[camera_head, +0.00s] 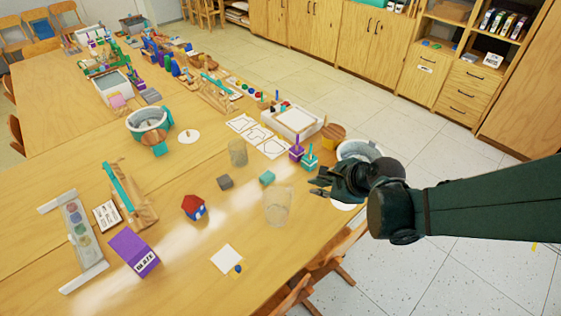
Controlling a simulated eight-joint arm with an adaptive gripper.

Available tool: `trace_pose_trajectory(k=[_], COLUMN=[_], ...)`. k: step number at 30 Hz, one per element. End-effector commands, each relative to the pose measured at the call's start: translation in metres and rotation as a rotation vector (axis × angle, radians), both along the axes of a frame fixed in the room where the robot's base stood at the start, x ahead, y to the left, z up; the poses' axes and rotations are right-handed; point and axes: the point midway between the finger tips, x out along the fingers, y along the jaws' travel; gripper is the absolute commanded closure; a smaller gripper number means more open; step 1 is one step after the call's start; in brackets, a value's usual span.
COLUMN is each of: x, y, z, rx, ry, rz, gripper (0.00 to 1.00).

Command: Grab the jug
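A clear, see-through vessel (277,208) stands upright on the wooden table near its right edge; it looks like the jug, though no handle can be made out. A second clear vessel (238,153) with a brownish tint stands farther back, and I cannot tell for sure which of the two is the jug. My dark gripper (317,187) reaches in from the right at the table's right edge. Its fingers point left, above and to the right of the nearer vessel in the picture, apart from it. The fingers are small and dark, so their opening is unclear.
Near the vessels are a teal block (267,178), a grey block (225,183), a red-roofed toy house (194,207) and a white card (227,259). A grey-white tub (358,149) is partly behind my gripper. Chairs (292,297) stand by the near right edge.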

Motion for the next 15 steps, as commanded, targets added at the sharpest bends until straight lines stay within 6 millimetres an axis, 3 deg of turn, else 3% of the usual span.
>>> trace_pose_trajectory(k=[15], x=[0.016], y=[0.03], z=[-0.048], rx=[0.325], ry=[0.209], rz=[-0.297], gripper=[0.89])
